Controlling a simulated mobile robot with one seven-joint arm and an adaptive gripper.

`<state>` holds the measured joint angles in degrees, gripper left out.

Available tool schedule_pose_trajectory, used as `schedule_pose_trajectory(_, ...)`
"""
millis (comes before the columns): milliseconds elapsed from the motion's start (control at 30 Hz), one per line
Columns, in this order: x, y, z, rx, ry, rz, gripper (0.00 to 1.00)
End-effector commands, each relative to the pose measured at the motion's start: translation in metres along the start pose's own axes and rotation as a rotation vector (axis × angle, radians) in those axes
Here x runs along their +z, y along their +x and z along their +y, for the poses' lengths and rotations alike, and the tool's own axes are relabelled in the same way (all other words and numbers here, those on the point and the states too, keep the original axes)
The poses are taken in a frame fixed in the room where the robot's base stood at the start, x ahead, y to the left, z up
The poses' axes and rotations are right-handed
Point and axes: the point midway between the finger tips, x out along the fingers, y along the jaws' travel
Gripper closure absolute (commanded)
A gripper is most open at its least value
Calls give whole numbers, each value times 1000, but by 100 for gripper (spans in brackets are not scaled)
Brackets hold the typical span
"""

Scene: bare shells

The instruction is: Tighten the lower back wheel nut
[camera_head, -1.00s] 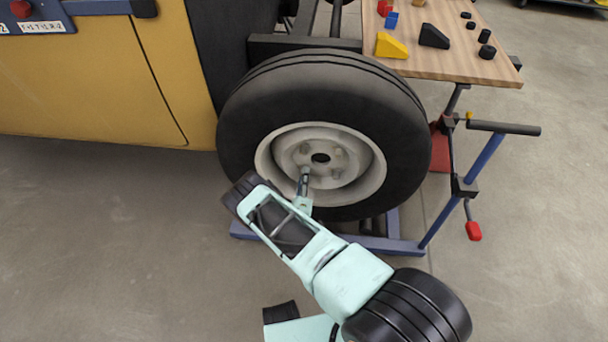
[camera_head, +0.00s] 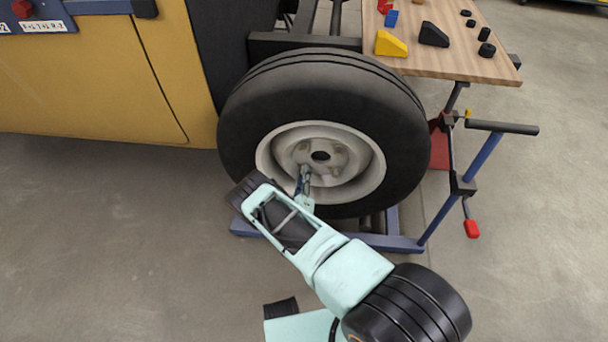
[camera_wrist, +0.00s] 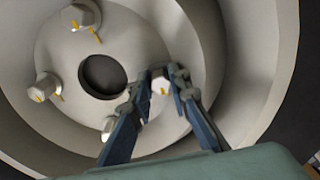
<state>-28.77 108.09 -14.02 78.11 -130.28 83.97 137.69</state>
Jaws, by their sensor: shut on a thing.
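The wheel (camera_head: 245,125) is a black tyre on a pale rim (camera_head: 372,165) with a dark round hub hole (camera_head: 320,156). Several pale hex nuts with yellow marks surround the hole, such as those at the upper left (camera_wrist: 85,13) and left (camera_wrist: 46,86) in the wrist view. My gripper (camera_head: 305,172) reaches the lower left nut in the head view. In the wrist view its two blue-grey fingers (camera_wrist: 159,80) are closed around that nut (camera_wrist: 160,86), partly hiding it. Another nut (camera_wrist: 108,125) sits close beside the left finger.
A yellow vehicle body (camera_head: 90,85) stands left of the wheel. A blue stand with a red-tipped handle (camera_head: 472,229) is at the right. A wooden table (camera_head: 460,62) with blocks is above right. The floor at left is clear.

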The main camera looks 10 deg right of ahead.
Motion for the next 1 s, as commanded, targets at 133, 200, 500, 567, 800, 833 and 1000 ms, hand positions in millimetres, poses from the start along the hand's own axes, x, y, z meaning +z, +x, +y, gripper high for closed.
schedule_pose_trajectory(133,-1,0,0,1,1,1,74)
schedule_pose_trajectory(200,-1,0,0,1,1,1,67)
schedule_pose_trajectory(500,0,0,0,0,-4,0,66)
schedule_pose_trajectory(567,0,0,0,0,-14,0,66)
schedule_pose_trajectory(800,0,0,-1,0,-171,2,66)
schedule_pose_trajectory(833,0,0,-1,0,-201,1,66)
schedule_pose_trajectory(1000,0,0,-1,0,-379,1,66)
